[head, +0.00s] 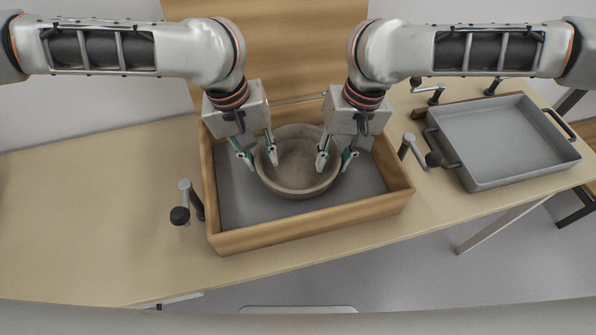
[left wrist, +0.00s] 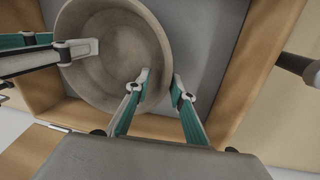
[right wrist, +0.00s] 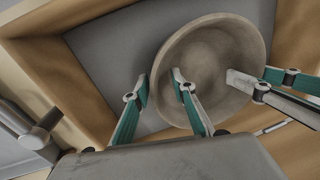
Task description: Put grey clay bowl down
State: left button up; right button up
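The grey clay bowl (head: 296,178) sits upright in the wooden box, on or just above its grey floor; I cannot tell contact exactly. It also shows in the left wrist view (left wrist: 105,50) and the right wrist view (right wrist: 205,55). My left gripper (head: 258,160) is at the bowl's left rim, one finger inside the bowl and one outside. My right gripper (head: 334,160) straddles the right rim the same way. Both grippers' fingers stand apart, with gaps to the wall. In the wrist views the finger pairs (left wrist: 158,88) and (right wrist: 160,85) are spread.
The wooden box (head: 310,229) has raised walls around the bowl. Black-knobbed clamps or handles (head: 181,214) stand at its left and right (head: 432,159). A grey metal tray (head: 505,140) lies to the right. The table (head: 90,220) is clear at left.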

jog(key=shift+w+d, duration=0.1)
dwell(0.3)
pick_arm(q)
jog(key=shift+a+r, duration=0.1)
jog(key=shift+r, duration=0.1)
notch_tip(320, 180, up, 11)
jog(key=a, duration=0.1)
jog(key=shift+s+a+r, duration=0.15)
jog(key=shift+s+a, duration=0.05)
jog(key=shift+a, duration=0.2)
pick_arm(e)
notch_tip(320, 180, up, 12)
jog(key=d, duration=0.2)
jog(key=shift+w, duration=0.15)
jog(key=shift+f, duration=0.1)
